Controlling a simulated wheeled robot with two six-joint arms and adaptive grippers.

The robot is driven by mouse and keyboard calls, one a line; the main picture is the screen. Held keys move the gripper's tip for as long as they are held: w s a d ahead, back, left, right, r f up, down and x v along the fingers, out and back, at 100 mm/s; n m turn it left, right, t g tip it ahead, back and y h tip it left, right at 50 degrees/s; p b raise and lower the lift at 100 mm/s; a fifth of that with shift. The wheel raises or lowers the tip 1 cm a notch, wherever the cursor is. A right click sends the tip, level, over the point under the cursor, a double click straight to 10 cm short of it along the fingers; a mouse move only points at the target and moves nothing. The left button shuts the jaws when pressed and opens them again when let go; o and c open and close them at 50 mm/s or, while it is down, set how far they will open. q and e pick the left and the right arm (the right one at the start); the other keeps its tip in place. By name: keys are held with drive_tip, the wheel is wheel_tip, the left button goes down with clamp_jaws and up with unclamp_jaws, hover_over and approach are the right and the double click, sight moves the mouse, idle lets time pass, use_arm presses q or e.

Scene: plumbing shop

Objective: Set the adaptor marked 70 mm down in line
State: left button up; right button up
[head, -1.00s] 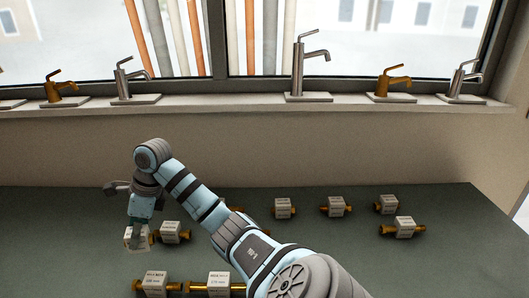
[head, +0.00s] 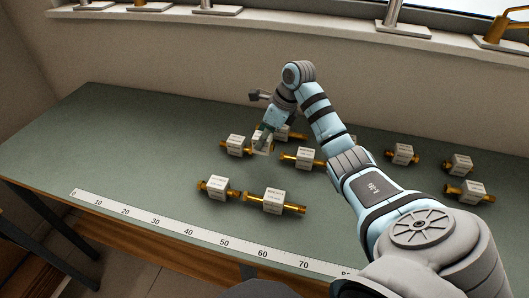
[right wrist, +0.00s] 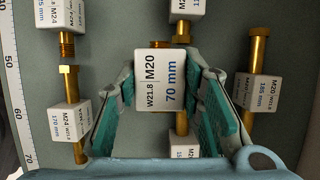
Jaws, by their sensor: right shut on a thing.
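My right gripper (head: 264,139) is shut on a small white block with a brass end, the adaptor marked M20 and 70 mm (right wrist: 163,82). The block also shows between the fingers in the head view (head: 261,148), low over the table among other adaptors. In the right wrist view, the gripper (right wrist: 165,95) has a finger on each side of the block. Whether the block touches the table cannot be told. Front adaptors, one marked 170 mm (right wrist: 70,120), lie near the ruler (head: 190,231). My left gripper is in neither current view.
Adaptors lie close around the held one: one at its left (head: 236,145), one at its right (head: 302,157) and one behind (head: 291,134). Several more (head: 469,192) lie beyond my arm. The green table (head: 130,140) is bare at left. Taps stand on the sill.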

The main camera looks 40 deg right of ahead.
wheel_tip(320, 180, down, 7)
drive_tip(key=shift+r, duration=0.2)
drive_tip(key=shift+f, duration=0.1)
drive_tip(key=o, duration=1.2)
drive_tip(key=shift+s, duration=0.1)
